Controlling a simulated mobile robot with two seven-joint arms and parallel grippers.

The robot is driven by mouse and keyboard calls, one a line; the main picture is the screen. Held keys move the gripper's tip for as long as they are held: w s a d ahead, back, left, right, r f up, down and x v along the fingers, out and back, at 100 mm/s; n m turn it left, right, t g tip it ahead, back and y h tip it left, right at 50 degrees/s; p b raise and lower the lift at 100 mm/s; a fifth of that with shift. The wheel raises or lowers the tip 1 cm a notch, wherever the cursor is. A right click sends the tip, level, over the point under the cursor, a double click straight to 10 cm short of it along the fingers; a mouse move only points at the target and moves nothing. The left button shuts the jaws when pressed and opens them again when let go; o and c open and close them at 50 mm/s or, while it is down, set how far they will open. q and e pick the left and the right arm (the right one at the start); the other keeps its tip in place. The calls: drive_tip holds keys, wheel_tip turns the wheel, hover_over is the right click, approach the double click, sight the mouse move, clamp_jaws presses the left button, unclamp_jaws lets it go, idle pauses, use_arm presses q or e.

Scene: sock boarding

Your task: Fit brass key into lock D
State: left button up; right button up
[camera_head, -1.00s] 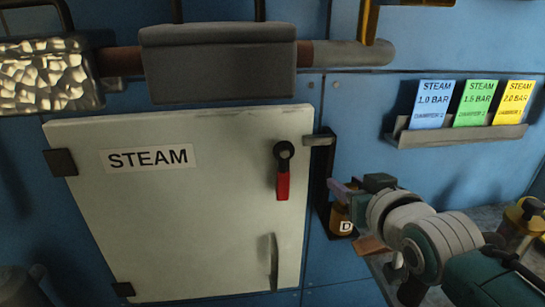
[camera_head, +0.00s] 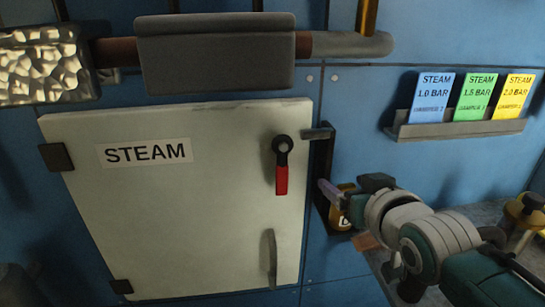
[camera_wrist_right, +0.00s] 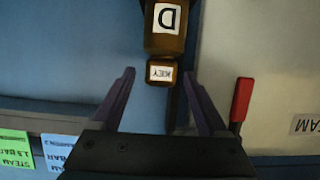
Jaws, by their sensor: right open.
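Lock D (camera_wrist_right: 167,18), a brown-gold block with a white D label, is at the top of the right wrist view. In the head view it (camera_head: 346,222) sits low in a dark bracket and is partly hidden by my right gripper. The brass key (camera_wrist_right: 161,73), with a small KEY label, adjoins the lock's end in the wrist view; I cannot tell how deeply it sits in it. My right gripper (camera_wrist_right: 158,75) is open, its purple fingertips on either side of the key with gaps visible. It also shows in the head view (camera_head: 337,190). My left gripper is not in view.
A pale STEAM door (camera_head: 170,220) with a red-handled lever (camera_head: 282,178) stands left of the lock. A rack (camera_head: 455,131) of blue, green and yellow steam cards hangs on the blue wall at right. A grey-wrapped pipe (camera_head: 215,55) crosses above.

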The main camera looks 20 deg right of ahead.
drive_tip(key=p+v, duration=0.1)
drive_tip(key=v, duration=0.9)
drive_tip(key=shift+p, duration=0.4)
drive_tip(key=s+a+n+g+y, duration=0.2)
drive_tip(key=s+a+g, duration=0.25)
drive_tip(key=s, duration=0.45)
drive_tip(key=s+a+n+g+y, duration=0.25)
drive_tip(key=s+g, duration=0.25)
drive_tip(key=s, duration=0.3)
wheel_tip(320, 180, up, 37)
drive_tip(key=p, duration=3.8)
drive_tip(key=shift+s+a+h, duration=0.35)
drive_tip(key=shift+s+h, duration=0.1)
drive_tip(key=shift+s, duration=0.05)
drive_tip(key=shift+g, duration=0.25)
